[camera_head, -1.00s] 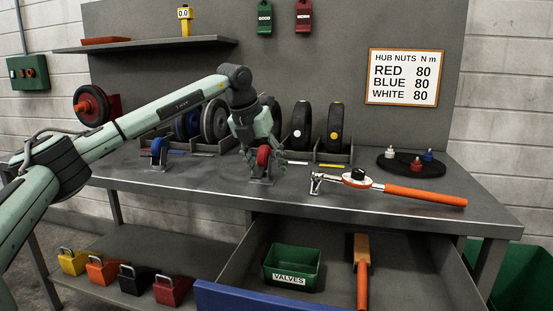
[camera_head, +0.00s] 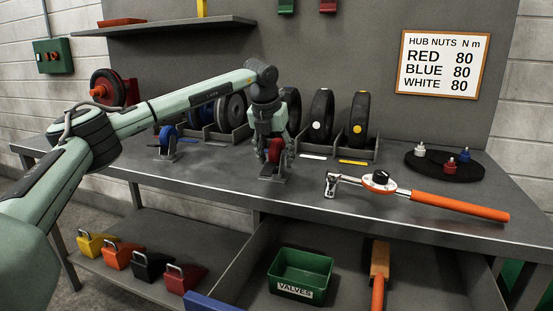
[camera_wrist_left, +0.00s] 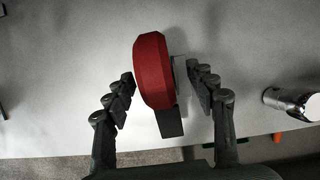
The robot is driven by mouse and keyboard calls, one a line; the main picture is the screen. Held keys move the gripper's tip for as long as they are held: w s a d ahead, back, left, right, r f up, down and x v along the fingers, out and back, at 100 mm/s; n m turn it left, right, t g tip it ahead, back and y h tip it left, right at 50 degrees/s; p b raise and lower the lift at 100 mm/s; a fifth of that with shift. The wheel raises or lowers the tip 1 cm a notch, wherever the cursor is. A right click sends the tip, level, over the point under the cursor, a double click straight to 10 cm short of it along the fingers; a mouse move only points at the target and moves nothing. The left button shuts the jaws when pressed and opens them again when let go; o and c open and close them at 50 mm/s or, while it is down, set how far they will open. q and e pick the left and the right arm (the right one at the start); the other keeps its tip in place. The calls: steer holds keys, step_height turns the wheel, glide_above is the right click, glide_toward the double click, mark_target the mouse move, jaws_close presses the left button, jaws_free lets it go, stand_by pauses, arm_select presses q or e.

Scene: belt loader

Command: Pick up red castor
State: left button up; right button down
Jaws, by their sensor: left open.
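The red castor (camera_head: 275,152) stands upright on the grey workbench, its red wheel in a dark grey bracket. My left gripper (camera_head: 274,148) points down over it from above. In the left wrist view the red castor (camera_wrist_left: 153,72) lies between the two spread fingers of the left gripper (camera_wrist_left: 162,85), with a gap on the left side. On the right, the fingertip is close to the bracket, and I cannot tell if it touches. The castor's upper part is partly hidden by the fingers in the head view. My right gripper does not show.
A torque wrench (camera_head: 420,199) with an orange handle lies right of the castor. A blue castor (camera_head: 168,140) stands to the left. Racked wheels (camera_head: 321,117) stand behind. A dark round tray (camera_head: 445,168) holds hub nuts. An open drawer below holds a green VALVES bin (camera_head: 300,273).

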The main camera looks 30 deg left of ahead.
arm_select(q)
steer(key=shift+x, duration=0.75)
steer(key=shift+r, duration=0.1)
jaws_close()
